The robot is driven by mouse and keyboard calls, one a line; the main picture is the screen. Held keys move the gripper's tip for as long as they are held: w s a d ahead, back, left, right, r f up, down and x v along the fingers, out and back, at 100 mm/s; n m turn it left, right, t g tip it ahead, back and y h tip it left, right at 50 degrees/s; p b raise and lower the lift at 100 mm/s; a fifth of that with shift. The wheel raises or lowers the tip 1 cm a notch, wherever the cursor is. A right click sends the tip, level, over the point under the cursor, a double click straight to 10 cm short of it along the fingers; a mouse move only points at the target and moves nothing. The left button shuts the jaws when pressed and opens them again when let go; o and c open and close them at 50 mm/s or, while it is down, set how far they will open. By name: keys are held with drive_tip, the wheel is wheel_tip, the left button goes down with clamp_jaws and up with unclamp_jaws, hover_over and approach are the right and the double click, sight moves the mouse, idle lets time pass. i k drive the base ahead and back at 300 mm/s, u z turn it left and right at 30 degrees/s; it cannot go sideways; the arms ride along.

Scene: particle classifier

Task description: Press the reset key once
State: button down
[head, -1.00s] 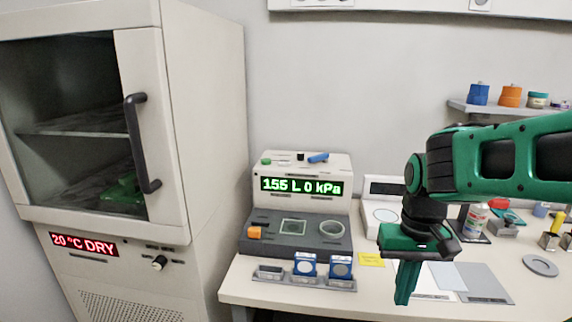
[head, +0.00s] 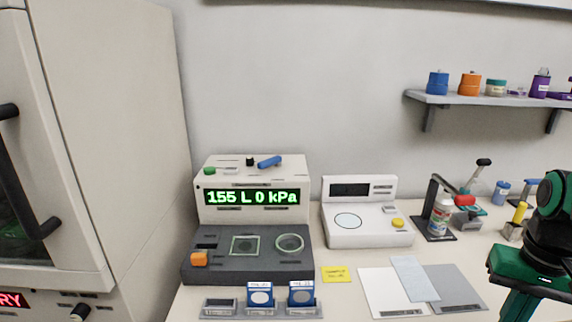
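The device with the green display reading "155 L 0 kPa" (head: 253,197) stands on the bench. Its top carries a green button (head: 210,171), a pale key (head: 232,171), a black knob (head: 250,161) and a blue lever (head: 269,162). No legible label shows which one is the reset key. My gripper (head: 515,306) is at the lower right, apart from both devices, its fingertips cut off by the frame.
A rack with two blue-and-white holders (head: 219,308) stands before the display device. A yellow note (head: 336,274) and sheets (head: 388,292) lie on the bench. A tall cabinet (head: 120,130) is at left. A shelf (head: 490,99) holds several jars.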

sight(228, 170)
drive_tip(key=z, duration=2)
drive_tip(key=k, duration=0.95)
drive_tip(key=u, duration=1.9)
drive_tip(key=i, duration=1)
